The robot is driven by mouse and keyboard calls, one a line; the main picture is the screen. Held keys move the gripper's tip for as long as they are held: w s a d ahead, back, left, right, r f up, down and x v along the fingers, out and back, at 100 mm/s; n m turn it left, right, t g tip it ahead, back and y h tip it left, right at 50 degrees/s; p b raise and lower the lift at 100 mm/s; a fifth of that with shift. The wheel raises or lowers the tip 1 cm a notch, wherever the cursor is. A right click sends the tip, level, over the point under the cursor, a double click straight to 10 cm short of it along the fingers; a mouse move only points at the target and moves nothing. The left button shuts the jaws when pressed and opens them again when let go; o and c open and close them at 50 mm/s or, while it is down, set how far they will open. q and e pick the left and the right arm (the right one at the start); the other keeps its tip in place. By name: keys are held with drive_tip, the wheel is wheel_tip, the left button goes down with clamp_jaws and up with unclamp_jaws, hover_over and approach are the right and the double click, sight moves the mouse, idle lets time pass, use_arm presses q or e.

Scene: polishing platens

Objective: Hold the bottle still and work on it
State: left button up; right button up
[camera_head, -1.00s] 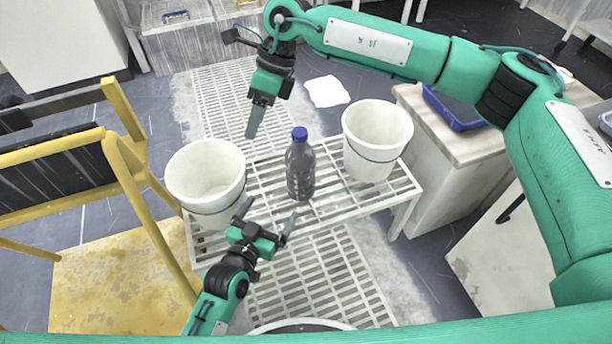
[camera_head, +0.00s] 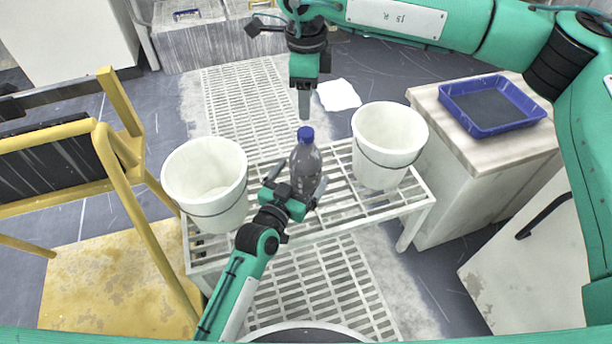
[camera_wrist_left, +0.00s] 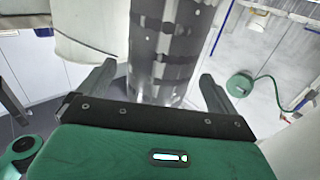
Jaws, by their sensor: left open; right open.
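A clear dark-looking bottle with a blue cap (camera_head: 305,160) stands upright on a white slatted rack (camera_head: 340,216). My left gripper (camera_head: 297,182) is open at the bottle, one finger on each side of its lower part. In the left wrist view the bottle (camera_wrist_left: 163,50) rises between the two spread fingers (camera_wrist_left: 158,85); I cannot tell whether either finger touches it. My right gripper (camera_head: 304,104) points down just above and behind the cap. Its fingers overlap in this view, and nothing shows in them.
A white bucket (camera_head: 205,180) stands left of the bottle and another white bucket (camera_head: 388,145) right of it. A yellow chair frame (camera_head: 125,190) is at the left. A blue tray (camera_head: 490,105) lies on a cabinet at the right. White paper (camera_head: 338,95) lies behind the rack.

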sight(306, 132)
use_arm(q)
drive_tip(key=shift+x, duration=2)
drive_tip(key=shift+c, duration=0.3)
drive_tip(key=c, duration=1.9)
use_arm(e)
drive_tip(key=m, duration=0.6)
drive_tip(key=shift+m, duration=0.4)
drive_tip(key=m, duration=2)
drive_tip(key=shift+f, duration=4)
